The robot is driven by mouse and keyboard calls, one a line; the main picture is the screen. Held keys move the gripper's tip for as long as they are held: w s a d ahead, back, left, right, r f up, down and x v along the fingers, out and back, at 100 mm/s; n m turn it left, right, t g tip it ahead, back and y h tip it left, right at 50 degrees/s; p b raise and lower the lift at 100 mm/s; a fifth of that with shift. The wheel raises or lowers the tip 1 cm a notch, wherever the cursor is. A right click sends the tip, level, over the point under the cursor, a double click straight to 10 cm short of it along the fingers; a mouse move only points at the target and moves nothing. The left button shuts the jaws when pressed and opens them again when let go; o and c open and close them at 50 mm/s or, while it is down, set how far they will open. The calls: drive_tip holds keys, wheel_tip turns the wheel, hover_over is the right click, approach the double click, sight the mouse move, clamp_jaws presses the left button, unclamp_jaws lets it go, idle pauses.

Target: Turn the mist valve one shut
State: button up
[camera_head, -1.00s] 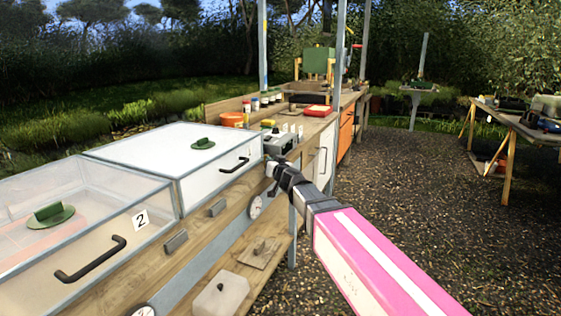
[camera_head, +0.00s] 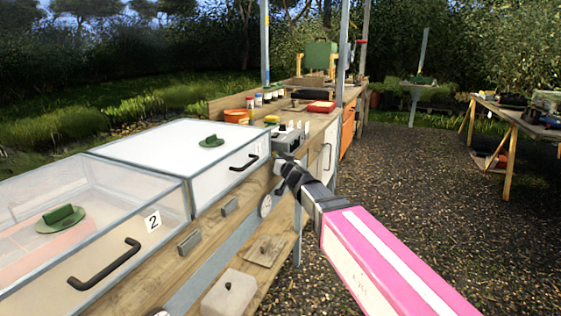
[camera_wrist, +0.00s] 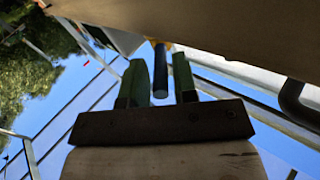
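My gripper (camera_head: 281,163) is at the front edge of the bench, just past the corner of the white-lidded box. In the wrist view its two green fingers (camera_wrist: 159,80) are apart. A dark round bar (camera_wrist: 159,70) stands between them, with a gap on each side. It may be the lever of mist valve one, but I cannot tell for sure. In the head view my gripper hides that spot, and no valve label can be read there.
The white-lidded box (camera_head: 185,145) and a clear box marked 2 (camera_head: 62,275) have black front handles. A gauge (camera_head: 265,206) is on the bench front below my gripper. A grey device (camera_head: 288,138) stands behind it. The gravel on the right (camera_head: 420,200) is open.

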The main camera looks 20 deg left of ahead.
drive_tip(key=shift+o, duration=0.6)
drive_tip(key=v, duration=1.1)
drive_tip(key=shift+w+a, duration=0.1)
